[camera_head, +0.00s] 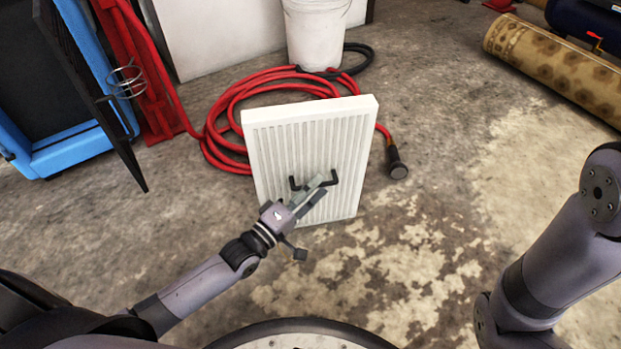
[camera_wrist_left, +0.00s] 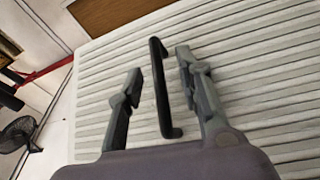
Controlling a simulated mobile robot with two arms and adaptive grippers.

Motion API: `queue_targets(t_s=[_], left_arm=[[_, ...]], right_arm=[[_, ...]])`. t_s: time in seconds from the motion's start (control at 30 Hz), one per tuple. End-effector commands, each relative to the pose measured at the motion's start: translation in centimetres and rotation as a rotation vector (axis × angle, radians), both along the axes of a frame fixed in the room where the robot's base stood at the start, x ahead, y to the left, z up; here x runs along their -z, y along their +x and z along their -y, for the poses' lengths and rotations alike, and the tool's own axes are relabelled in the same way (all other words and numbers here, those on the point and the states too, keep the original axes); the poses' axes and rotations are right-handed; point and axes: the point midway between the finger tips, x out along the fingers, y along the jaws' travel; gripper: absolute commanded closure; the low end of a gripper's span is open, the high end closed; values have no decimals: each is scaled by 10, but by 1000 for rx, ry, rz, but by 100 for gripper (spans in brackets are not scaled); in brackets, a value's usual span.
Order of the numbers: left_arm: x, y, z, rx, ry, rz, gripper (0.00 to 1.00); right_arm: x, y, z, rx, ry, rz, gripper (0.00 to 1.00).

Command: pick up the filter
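The filter (camera_head: 270,140) is a white, upright panel with ribbed grooves and a black handle on its front face. It stands on the concrete floor in the middle of the head view, and its ribs fill much of the left wrist view (camera_wrist_left: 250,85). My left gripper (camera_head: 314,190) is at the handle in front of the panel. In the left wrist view the black handle (camera_wrist_left: 160,90) lies between the two spread fingers (camera_wrist_left: 155,85), with visible gaps on both sides. My right gripper is out of view; only my right arm shows at the right edge.
A red hose (camera_head: 222,125) with a dark nozzle (camera_head: 397,170) coils behind the filter. A white bucket (camera_head: 315,35) stands at the back. A blue case (camera_head: 70,152) is at left and a rolled rug (camera_head: 555,65) at upper right.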

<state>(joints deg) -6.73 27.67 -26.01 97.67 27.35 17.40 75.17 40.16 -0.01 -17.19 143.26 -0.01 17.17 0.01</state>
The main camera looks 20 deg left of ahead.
Motion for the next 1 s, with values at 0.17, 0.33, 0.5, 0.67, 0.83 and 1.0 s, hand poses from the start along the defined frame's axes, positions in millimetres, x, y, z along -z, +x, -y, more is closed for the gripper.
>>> queue_targets(t_s=[0.17, 0.33, 0.5, 0.67, 0.83, 1.0], left_arm=[[-1, 0, 0, 0, 0, 0, 69], [0, 0, 0, 0, -1, 0, 80], [0, -1, 0, 0, -1, 0, 92], [0, -1, 0, 0, 0, -1, 100], [0, -1, 0, 0, 0, -1, 100], [0, -1, 0, 0, 0, -1, 100]], right_arm=[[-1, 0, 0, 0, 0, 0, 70], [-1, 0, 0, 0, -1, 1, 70], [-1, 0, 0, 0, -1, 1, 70], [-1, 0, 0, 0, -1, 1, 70], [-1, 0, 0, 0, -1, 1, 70], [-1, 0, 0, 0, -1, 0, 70]])
